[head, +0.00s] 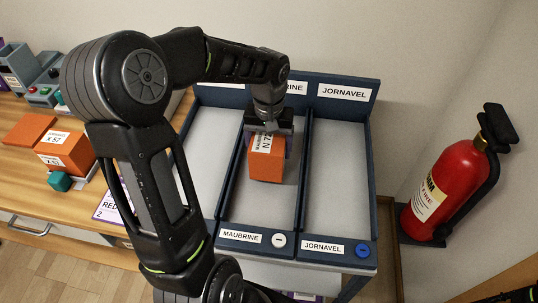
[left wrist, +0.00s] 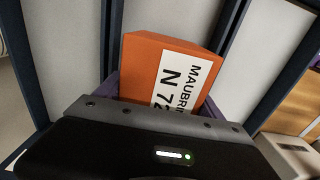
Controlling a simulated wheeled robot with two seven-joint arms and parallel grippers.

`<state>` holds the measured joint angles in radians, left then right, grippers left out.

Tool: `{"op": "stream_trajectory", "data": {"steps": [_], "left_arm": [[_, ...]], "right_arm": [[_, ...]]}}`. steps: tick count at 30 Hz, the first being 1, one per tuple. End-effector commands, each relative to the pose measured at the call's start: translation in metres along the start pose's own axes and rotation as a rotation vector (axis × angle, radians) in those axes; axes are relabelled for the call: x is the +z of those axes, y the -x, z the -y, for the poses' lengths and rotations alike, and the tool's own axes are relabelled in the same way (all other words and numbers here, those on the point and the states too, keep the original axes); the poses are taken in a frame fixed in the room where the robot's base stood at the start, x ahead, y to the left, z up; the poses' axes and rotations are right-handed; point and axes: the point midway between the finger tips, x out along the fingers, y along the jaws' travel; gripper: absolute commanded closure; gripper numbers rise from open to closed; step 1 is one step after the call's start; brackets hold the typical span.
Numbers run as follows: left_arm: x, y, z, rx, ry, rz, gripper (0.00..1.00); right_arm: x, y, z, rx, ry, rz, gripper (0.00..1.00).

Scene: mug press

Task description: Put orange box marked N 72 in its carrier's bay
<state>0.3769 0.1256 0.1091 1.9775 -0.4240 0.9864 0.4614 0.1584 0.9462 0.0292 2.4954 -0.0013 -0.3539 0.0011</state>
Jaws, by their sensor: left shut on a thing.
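The orange box marked N 72 (head: 266,166) carries a white label, which also reads "MAUBRIN…" in the left wrist view (left wrist: 150,48). My left gripper (head: 268,130) is shut on it, with purple fingers at its sides in the wrist view (left wrist: 160,100). The box is over or inside the middle bay (head: 262,210), labelled MAUBRINE at its front, between the dark dividers. Whether it touches the bay floor I cannot tell. My right gripper is not in view.
The right bay (head: 337,160), labelled JORNAVEL, is empty. The left bay (head: 208,130) is partly hidden by my left arm. A red fire extinguisher (head: 445,190) stands at right.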

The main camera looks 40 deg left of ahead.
Motion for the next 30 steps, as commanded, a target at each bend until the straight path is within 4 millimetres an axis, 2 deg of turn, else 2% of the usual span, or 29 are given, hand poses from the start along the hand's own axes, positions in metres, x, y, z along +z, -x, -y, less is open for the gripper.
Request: {"op": "stream_trajectory", "data": {"steps": [7,15,27,28,30], "left_arm": [[0.0,-0.002,0.0,0.0,0.0,-0.001,0.78],[0.0,-0.034,0.0,0.0,0.0,0.001,0.78],[0.0,-0.041,0.0,0.001,0.0,-0.002,0.78],[0.0,-0.04,0.0,0.0,0.0,-0.001,0.2],[0.0,-0.04,0.0,0.0,0.0,-0.001,0.15]], "right_arm": [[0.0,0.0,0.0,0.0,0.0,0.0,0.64],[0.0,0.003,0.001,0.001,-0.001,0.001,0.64],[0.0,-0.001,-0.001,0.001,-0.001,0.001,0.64],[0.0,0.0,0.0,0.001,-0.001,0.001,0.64],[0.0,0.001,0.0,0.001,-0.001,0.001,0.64]]}}
